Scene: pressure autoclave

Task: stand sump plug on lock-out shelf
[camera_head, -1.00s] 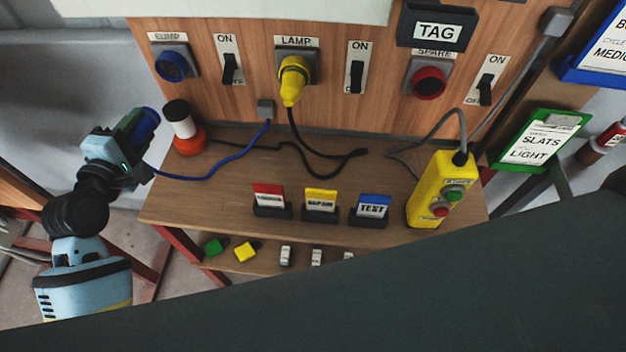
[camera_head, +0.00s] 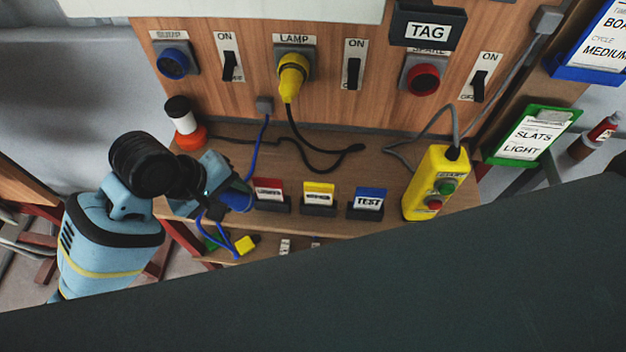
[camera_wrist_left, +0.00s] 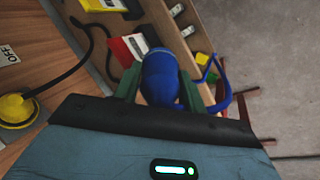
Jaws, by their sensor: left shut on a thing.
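The blue sump plug (camera_wrist_left: 160,80) is held between the fingers of my left gripper (camera_wrist_left: 158,88) in the left wrist view. In the head view my left gripper (camera_head: 232,182) is at the left end of the wooden shelf (camera_head: 318,158), left of the red tag. The plug (camera_head: 238,202) is partly covered by the gripper there. Its blue cord (camera_head: 258,150) runs from a grey box at the back and hangs over the shelf's front edge. The blue sump socket (camera_head: 174,64) on the panel is empty. My right gripper is not in view.
Red (camera_head: 270,190), yellow (camera_head: 318,194) and blue (camera_head: 368,200) tags stand in holders along the shelf front. A yellow button pendant (camera_head: 438,182) stands at right. A red-based beacon (camera_head: 186,128) is at the back left. The yellow lamp plug (camera_head: 292,78) sits in its socket. Mid-shelf is mostly clear except for cords.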

